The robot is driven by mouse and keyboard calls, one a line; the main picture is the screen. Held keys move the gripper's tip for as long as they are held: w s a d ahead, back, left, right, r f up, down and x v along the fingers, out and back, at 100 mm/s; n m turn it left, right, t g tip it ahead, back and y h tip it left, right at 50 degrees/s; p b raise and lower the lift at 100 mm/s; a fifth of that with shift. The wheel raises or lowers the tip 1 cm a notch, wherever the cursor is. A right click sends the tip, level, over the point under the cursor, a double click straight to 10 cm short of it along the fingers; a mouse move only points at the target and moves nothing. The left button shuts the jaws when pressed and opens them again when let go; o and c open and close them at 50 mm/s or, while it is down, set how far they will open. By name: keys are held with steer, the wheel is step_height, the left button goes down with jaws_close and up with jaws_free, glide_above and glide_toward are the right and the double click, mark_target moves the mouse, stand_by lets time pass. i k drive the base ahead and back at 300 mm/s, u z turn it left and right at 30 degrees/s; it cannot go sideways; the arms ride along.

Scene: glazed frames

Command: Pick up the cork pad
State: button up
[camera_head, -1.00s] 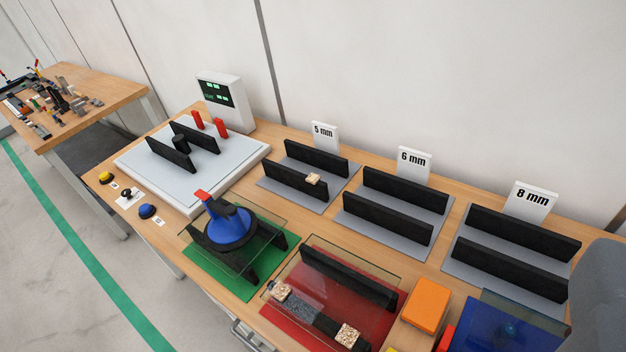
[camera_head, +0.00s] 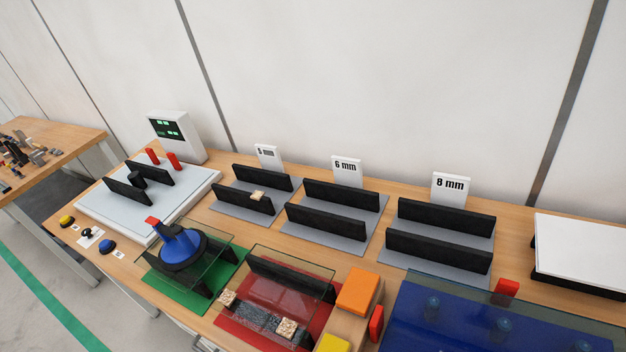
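Several small, pale, speckled blocks look like cork. One cork pad (camera_head: 257,196) rests on the front black rail of the 5 mm rack (camera_head: 228,208). Two more sit by the red mat (camera_head: 232,329): a left cork block (camera_head: 227,298) and a right cork block (camera_head: 287,327), at the two ends of a dark grey textured strip (camera_head: 257,317). I cannot tell whether these two blocks touch the glass. My gripper is not in view.
A blue suction lifter (camera_head: 181,246) sits on glass over a green mat (camera_head: 172,294). An orange block (camera_head: 357,290), a yellow block (camera_head: 333,343) and a large blue pane (camera_head: 450,315) crowd the front. The 6 mm rack (camera_head: 330,242) and 8 mm rack (camera_head: 430,268) are empty.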

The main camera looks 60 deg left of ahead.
mark_target(257, 194)
steer(key=z, duration=1.85)
steer(key=k, duration=2)
steer(key=u, duration=1.6)
steer(key=i, duration=1.1)
